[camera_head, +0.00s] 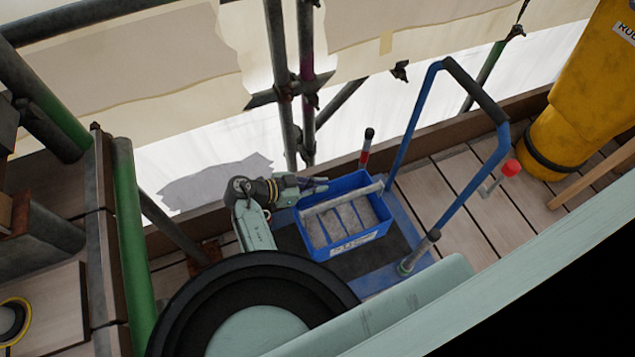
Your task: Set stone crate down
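A blue crate (383,246) with grey stone pieces in its compartments is right of the centre in the head view. A pale bar (343,200) spans its top. The crate is over a blue platform (407,270) with a dark mat (291,240); I cannot tell whether it touches the mat. My gripper (325,185) is at the crate's back left, close to the left end of the bar. Its fingers are small and partly merge with the crate's edge, so their opening and any contact are unclear.
A blue rail frame (470,195) with a black grip rises right of the crate. A red-topped lever (510,169) stands beyond it. A yellow chute (580,95) is at the far right. Scaffold poles (280,80) stand behind. Bare planks (485,220) lie to the right.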

